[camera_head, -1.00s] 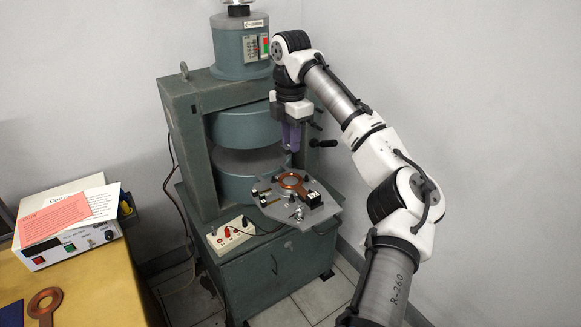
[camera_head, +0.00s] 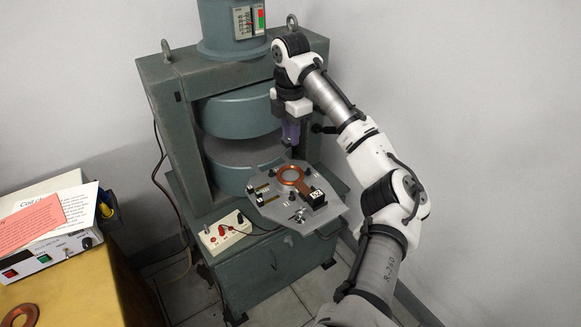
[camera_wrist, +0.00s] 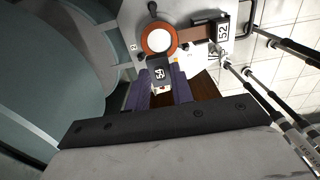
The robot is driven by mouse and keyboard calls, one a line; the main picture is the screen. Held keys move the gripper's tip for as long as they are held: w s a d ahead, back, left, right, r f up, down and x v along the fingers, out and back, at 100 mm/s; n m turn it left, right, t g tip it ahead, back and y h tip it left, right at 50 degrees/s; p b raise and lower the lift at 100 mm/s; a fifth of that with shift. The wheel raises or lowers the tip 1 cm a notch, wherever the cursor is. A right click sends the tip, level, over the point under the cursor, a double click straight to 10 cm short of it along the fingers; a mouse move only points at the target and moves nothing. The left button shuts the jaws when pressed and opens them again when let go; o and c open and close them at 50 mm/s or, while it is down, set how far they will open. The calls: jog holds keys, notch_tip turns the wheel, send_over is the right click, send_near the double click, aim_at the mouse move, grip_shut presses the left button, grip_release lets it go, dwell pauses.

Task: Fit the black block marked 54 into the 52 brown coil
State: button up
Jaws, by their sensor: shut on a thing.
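My gripper (camera_head: 289,146) has purple fingers and points down above the grey plate on the press. In the wrist view my gripper (camera_wrist: 163,88) is shut on the black block marked 54 (camera_wrist: 160,72), with the block between its fingertips. The brown ring coil (camera_wrist: 146,40) lies flat on the plate, with a black tag marked 52 (camera_wrist: 223,34) at its handle end. The coil (camera_head: 281,179) and tag (camera_head: 317,196) also show in the head view. The block appears just beside the ring opening in the wrist view; its height above the plate is hard to tell.
Small clamps and terminals (camera_head: 260,190) stand on the grey plate (camera_head: 275,214). The green press with two round poles (camera_head: 240,115) rises close behind my gripper. A white switch box (camera_head: 226,232) sits at the front left. Another copper coil (camera_head: 10,318) lies on the yellow table.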

aim_at(290, 176)
notch_tip(290, 176, down, 12)
jog(key=shift+r, duration=0.25)
jog(key=shift+f, duration=0.1)
jog(key=o, duration=0.9)
jog(key=shift+f, duration=0.1)
jog(key=shift+o, duration=0.2)
notch_tip(290, 176, up, 12)
jog(key=shift+r, duration=0.2)
jog(key=shift+f, duration=0.1)
